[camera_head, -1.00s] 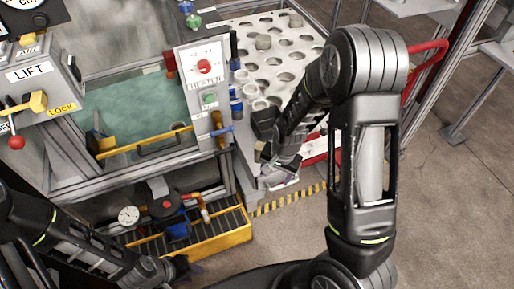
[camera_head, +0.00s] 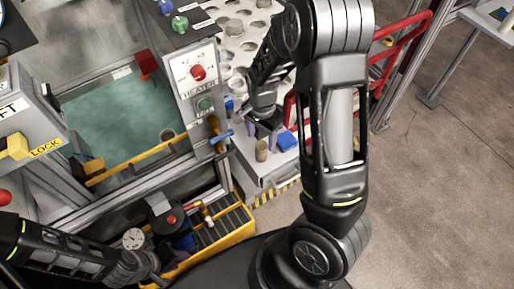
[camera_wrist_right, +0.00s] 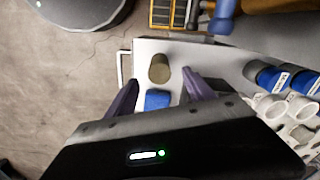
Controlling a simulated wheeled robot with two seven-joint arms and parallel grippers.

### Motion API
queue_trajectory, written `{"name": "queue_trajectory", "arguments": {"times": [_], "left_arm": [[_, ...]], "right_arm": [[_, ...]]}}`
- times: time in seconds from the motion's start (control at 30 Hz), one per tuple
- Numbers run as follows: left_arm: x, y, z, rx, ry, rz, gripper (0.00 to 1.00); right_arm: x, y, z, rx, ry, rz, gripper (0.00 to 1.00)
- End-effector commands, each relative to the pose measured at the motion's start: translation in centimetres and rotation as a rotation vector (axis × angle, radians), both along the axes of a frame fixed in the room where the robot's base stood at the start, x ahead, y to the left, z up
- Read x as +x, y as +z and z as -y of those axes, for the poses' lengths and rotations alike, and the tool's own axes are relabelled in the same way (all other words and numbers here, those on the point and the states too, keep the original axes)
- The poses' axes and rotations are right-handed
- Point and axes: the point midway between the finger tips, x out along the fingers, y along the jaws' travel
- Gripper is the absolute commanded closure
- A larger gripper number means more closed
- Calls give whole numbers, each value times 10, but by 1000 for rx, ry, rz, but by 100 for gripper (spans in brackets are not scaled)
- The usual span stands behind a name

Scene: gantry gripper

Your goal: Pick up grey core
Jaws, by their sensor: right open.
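A grey-brown cylindrical core (camera_head: 261,151) stands upright on the pale tray corner, near a blue block (camera_head: 287,141). In the right wrist view the core (camera_wrist_right: 159,68) lies ahead of the fingertips, between their lines, with the blue block (camera_wrist_right: 157,99) nearer the palm. My right gripper (camera_head: 262,133) is open with purple fingers (camera_wrist_right: 160,82) and holds nothing. Whether the fingers touch the block is unclear. My left gripper (camera_head: 160,272) is low at the left, by the yellow tray; its jaws are not clear.
A heater panel (camera_head: 197,80) with red and green knobs stands left of my right gripper. The holed rack (camera_head: 232,45) is behind it. Blue and white cups (camera_wrist_right: 271,107) line the rack side. A yellow tray (camera_head: 215,243) sits in front; a red rail (camera_head: 400,60) is right.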

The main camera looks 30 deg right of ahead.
Motion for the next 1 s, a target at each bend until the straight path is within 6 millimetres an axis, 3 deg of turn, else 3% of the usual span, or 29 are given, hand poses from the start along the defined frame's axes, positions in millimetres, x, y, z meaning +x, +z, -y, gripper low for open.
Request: {"name": "queue_trajectory", "arguments": {"times": [0.17,0.43,0.77,1.0], "left_arm": [[0,0,0,0,0,0,66],[0,-1,0,0,0,0,66],[0,-1,0,0,0,0,66],[0,3,0,0,0,0,66]], "right_arm": [[0,-1,0,0,1,0,38],[-1,-25,0,-1,2,-2,38],[0,-28,0,0,2,0,38],[-2,-55,0,1,0,-4,38]]}}
